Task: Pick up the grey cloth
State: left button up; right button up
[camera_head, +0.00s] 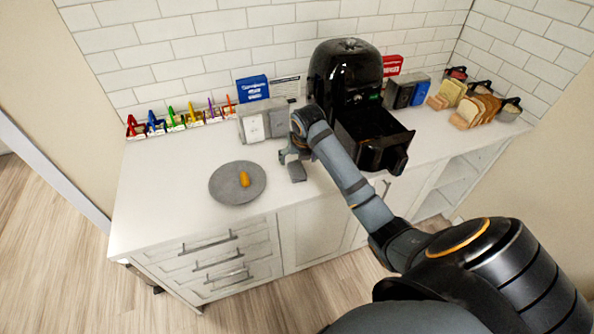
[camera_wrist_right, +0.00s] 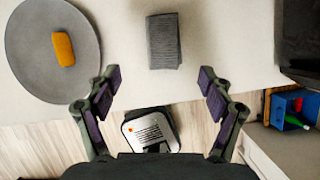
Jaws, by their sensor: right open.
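The grey cloth (camera_wrist_right: 164,41) lies flat and folded into a small rectangle on the white counter in the right wrist view, to the right of a round grey plate (camera_wrist_right: 88,72). My right gripper (camera_wrist_right: 158,80) is open, with its two fingers apart and nothing between them. The cloth lies ahead of the fingertips in that view, beyond the gap between them. In the head view my right gripper (camera_head: 290,160) hangs over the counter between the plate and the black air fryer; the gripper and arm make the cloth hard to tell apart there. My left gripper is not in view.
The plate (camera_head: 225,191) holds an orange item (camera_head: 244,179). The air fryer (camera_head: 345,75) stands to the right with its basket (camera_head: 372,130) pulled out. Boxes (camera_head: 263,120), colored clips (camera_head: 180,118) and bread slices (camera_head: 475,105) line the back. The counter's left part is clear.

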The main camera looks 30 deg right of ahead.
aim_at(297, 166)
jog(key=shift+w+d+r+n, duration=0.35)
jog(key=shift+r+n, duration=0.1)
jog(key=shift+n, duration=0.15)
jog(key=p+x, duration=0.1)
jog(key=x, duration=0.4)
jog(key=shift+f, duration=0.2)
jog(key=shift+w, duration=0.1)
jog(key=p+x, duration=0.1)
jog(key=x, duration=0.4)
jog(key=shift+d+p, duration=0.2)
jog(key=shift+p, duration=0.2)
jog(key=c, duration=0.8)
